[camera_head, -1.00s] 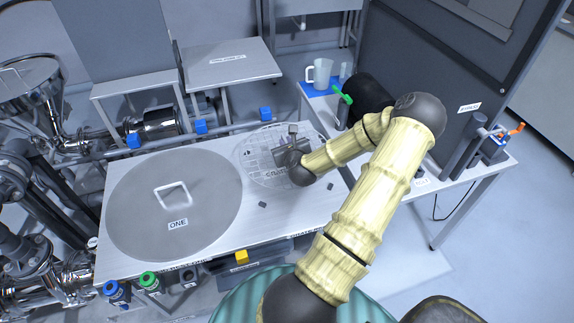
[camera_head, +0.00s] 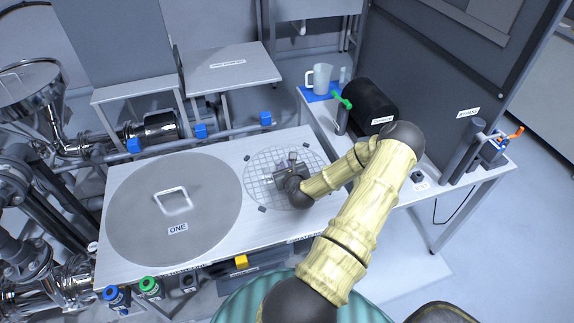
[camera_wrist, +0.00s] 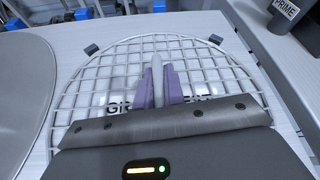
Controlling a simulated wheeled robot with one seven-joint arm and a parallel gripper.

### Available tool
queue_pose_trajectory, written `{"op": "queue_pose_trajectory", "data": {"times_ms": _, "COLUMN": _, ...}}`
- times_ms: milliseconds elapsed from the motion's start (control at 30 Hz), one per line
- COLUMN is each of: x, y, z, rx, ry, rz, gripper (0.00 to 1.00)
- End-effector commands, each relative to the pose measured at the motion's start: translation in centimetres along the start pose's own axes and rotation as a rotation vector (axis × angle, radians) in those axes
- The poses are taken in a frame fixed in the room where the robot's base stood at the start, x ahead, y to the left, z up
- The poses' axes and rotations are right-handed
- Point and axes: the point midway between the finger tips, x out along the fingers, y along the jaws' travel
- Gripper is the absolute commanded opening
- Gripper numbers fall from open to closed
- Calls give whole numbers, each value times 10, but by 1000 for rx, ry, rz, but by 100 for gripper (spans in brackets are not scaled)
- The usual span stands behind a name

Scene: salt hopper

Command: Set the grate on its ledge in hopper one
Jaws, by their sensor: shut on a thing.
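The grate (camera_head: 263,183) is a round wire mesh disc at the right of the white worktop. It also shows in the wrist view (camera_wrist: 221,75). My gripper (camera_head: 292,170) is over its middle, shut on the grate's upright grey grip, which stands between the purple fingers in the wrist view (camera_wrist: 158,82). The grate lies level, at or just above the worktop; I cannot tell if it touches. A large grey disc marked ONE (camera_head: 135,207), with a square handle, lies left of it. No ledge or open hopper shows.
Small dark blocks (camera_head: 262,209) stand around the grate's rim. A blue-clipped rail (camera_head: 175,140) runs behind the worktop. A jug (camera_head: 321,77), a dark cylinder (camera_head: 370,103) and a tall grey panel (camera_head: 430,70) stand to the right. Steel pipework fills the left.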

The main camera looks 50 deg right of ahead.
Motion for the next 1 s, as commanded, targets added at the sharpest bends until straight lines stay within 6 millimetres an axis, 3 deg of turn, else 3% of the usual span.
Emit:
{"op": "queue_pose_trajectory", "data": {"times_ms": 300, "x": 1, "y": 1, "z": -1, "rx": 0, "ry": -3, "rz": 0, "gripper": 0}}
{"op": "queue_pose_trajectory", "data": {"times_ms": 333, "x": 1, "y": 1, "z": -2, "rx": 0, "ry": -1, "rz": 1, "gripper": 15}}
{"op": "queue_pose_trajectory", "data": {"times_ms": 433, "x": 1, "y": 1, "z": -1, "rx": 0, "ry": -1, "rz": 1, "gripper": 33}}
{"op": "queue_pose_trajectory", "data": {"times_ms": 800, "x": -1, "y": 0, "z": 2, "rx": -1, "ry": -1, "rz": 0, "gripper": 33}}
{"op": "queue_pose_trajectory", "data": {"times_ms": 1000, "x": -20, "y": -1, "z": -1, "rx": 2, "ry": 1, "rz": 0, "gripper": 33}}
